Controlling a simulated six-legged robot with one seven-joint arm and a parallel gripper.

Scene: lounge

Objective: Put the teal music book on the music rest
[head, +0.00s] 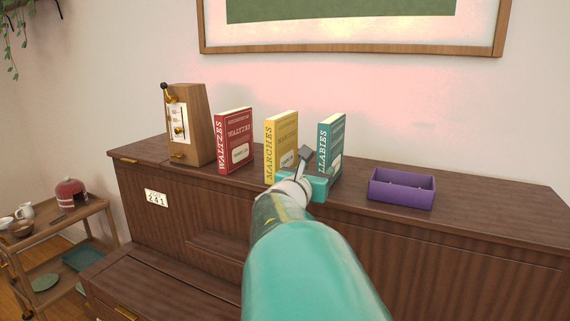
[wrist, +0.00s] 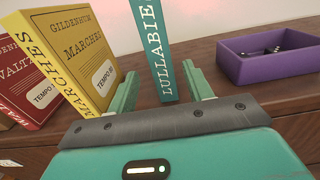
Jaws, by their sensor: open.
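The teal music book (head: 331,146), with LULLABIES partly readable on its spine, stands upright on top of the brown piano (head: 470,213). In the wrist view the teal book (wrist: 155,48) has its spine facing me, between the lines of my two fingers. My gripper (wrist: 160,78) is open and empty, with one finger to each side of the spine; contact cannot be told. In the head view my gripper (head: 308,160) is in front of the book and hides its lower left part. I cannot clearly make out a music rest.
A yellow book (head: 281,143) and a red book (head: 233,140) stand left of the teal one, then a wooden metronome (head: 190,125). An open purple box (head: 401,190) with small dark items sits to the right. A wooden cart (head: 60,246) stands at far left.

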